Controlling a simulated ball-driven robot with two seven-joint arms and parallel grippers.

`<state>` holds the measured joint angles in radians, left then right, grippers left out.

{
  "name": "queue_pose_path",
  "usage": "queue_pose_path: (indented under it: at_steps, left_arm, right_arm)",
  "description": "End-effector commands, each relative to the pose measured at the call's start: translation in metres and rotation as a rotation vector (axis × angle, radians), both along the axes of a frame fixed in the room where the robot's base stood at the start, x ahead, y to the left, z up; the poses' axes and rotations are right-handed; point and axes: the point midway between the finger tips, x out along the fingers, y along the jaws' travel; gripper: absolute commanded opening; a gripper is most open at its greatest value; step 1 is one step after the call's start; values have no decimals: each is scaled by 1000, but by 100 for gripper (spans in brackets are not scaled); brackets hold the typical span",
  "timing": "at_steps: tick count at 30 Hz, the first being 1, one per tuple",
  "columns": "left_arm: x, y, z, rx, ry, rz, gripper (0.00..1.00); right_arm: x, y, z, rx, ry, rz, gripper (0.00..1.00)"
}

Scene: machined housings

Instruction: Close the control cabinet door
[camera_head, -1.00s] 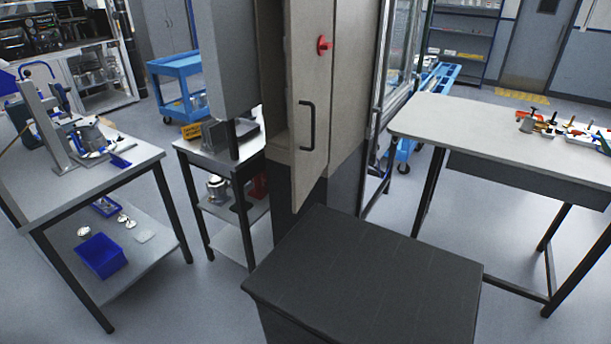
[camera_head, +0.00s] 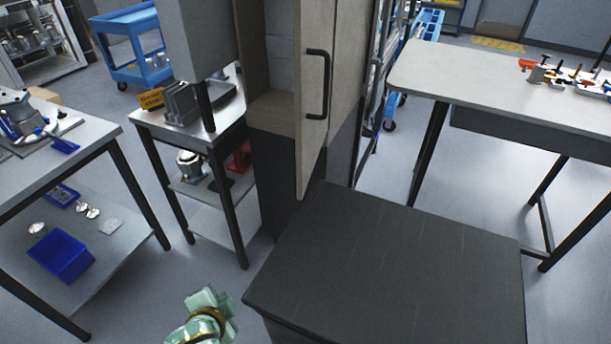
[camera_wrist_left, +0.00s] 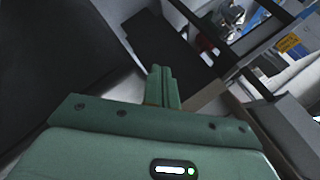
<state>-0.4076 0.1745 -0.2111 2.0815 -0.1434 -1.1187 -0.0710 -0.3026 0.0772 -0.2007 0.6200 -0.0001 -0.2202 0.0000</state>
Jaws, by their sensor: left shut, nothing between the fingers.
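The beige control cabinet (camera_head: 269,65) stands at the upper middle of the head view. Its door (camera_head: 309,125) stands open, swung out toward me, with the cabinet's inside showing to its left. A black bar handle (camera_head: 326,85) is on the door's face. My left gripper (camera_head: 207,297) is low in the head view, left of the black box and well apart from the door and handle. In the left wrist view its fingers (camera_wrist_left: 161,76) are together, with nothing between them. My right gripper is in neither view.
A black box (camera_head: 400,270) stands in front of the cabinet. A small shelf stand (camera_head: 195,137) is left of the cabinet, and a worktable (camera_head: 480,85) is at the right. A grey table (camera_head: 85,135) is at the left. Open floor lies between the left table and box.

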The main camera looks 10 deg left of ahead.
Motion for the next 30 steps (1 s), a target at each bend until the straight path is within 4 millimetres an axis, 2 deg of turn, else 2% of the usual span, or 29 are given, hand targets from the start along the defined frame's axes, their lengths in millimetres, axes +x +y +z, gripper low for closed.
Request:
queue_pose_path:
  at_steps: [3,9,13,17,23,26,30]
  left_arm:
    - [41,-14,24,52,-142,-114,0]
    - [106,-51,77,177,-416,-364,0]
    - [137,-80,114,280,-592,-549,0]
    - [153,-108,142,377,-734,-720,0]
    - [164,-124,154,428,-800,-810,0]
    - [177,-129,154,425,-799,-807,0]
    - [203,-138,153,425,-799,-805,0]
  right_arm:
    - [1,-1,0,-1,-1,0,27]
    - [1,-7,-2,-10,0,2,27]
    - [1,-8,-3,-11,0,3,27]
    - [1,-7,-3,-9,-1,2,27]
    - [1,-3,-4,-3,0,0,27]
    - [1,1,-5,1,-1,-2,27]
    - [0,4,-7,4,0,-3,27]
